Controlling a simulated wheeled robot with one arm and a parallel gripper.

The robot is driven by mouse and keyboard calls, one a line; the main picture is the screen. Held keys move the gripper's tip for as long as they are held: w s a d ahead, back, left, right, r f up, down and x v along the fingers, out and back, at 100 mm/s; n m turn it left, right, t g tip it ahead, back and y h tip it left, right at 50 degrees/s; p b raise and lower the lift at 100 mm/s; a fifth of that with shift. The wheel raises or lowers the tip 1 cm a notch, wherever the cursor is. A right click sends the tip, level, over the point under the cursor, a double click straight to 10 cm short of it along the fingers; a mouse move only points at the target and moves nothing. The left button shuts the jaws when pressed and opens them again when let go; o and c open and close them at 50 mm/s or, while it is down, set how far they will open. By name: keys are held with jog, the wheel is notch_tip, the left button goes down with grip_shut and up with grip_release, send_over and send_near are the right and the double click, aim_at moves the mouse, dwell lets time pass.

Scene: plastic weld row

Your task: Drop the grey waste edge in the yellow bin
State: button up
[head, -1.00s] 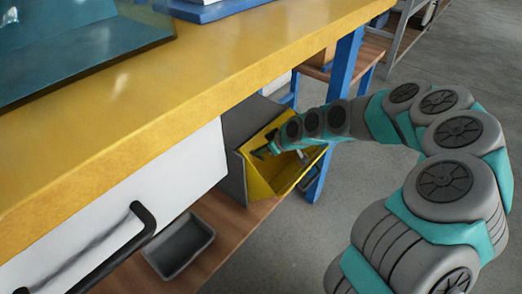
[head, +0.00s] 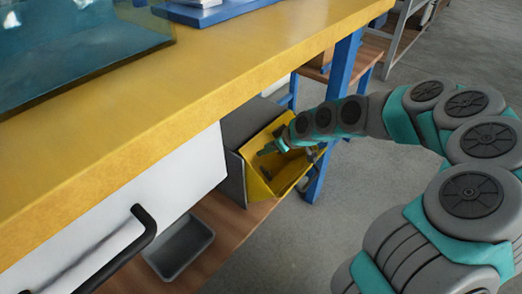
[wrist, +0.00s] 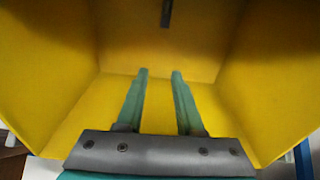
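The yellow bin (head: 262,184) stands tilted open on the lower shelf, under the bench's right end. My gripper (head: 263,151) reaches into the bin's mouth from the right. In the wrist view, its two green fingers (wrist: 160,73) are apart with nothing between them. The yellow bin's inner walls (wrist: 60,70) surround them. A narrow dark grey piece (wrist: 166,12), which looks like the grey waste edge, shows beyond the fingertips against the yellow, apart from them. Its far end is cut off by the frame. In the head view, the bin's inside is partly hidden by my arm.
The yellow bench top (head: 230,75) overhangs the bin, with a white drawer front and black handle (head: 148,228) at left. A grey tray (head: 181,246) sits on the wooden shelf. A blue leg (head: 333,120) stands right of the bin. Open floor lies right.

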jog(key=shift+v, duration=4.15)
jog(key=s+r+g+h, duration=0.1)
jog(key=s, duration=0.3)
jog(key=s+d+r+m, duration=0.1)
jog(key=s, duration=0.3)
jog(key=s+r+g+h, duration=0.1)
jog(key=s, duration=0.3)
jog(key=shift+s+d+m+g+h, duration=0.1)
jog(key=shift+d+m+g+h, duration=0.2)
jog(key=shift+m, duration=0.1)
jog(key=s+d+m+g+h, duration=0.1)
jog(key=s+d+m, duration=0.2)
jog(key=s, duration=0.5)
jog(key=s+d+r+m+g+h, duration=0.1)
jog(key=s+d+m, duration=0.1)
jog(key=s, duration=0.6)
jog(key=s+d+m+g+h, duration=0.2)
jog(key=s+d+m, duration=0.1)
jog(key=s, duration=0.5)
jog(key=shift+s+d+r+m, duration=0.3)
jog(key=shift+s+r+m, duration=0.1)
jog(key=shift+m, duration=0.1)
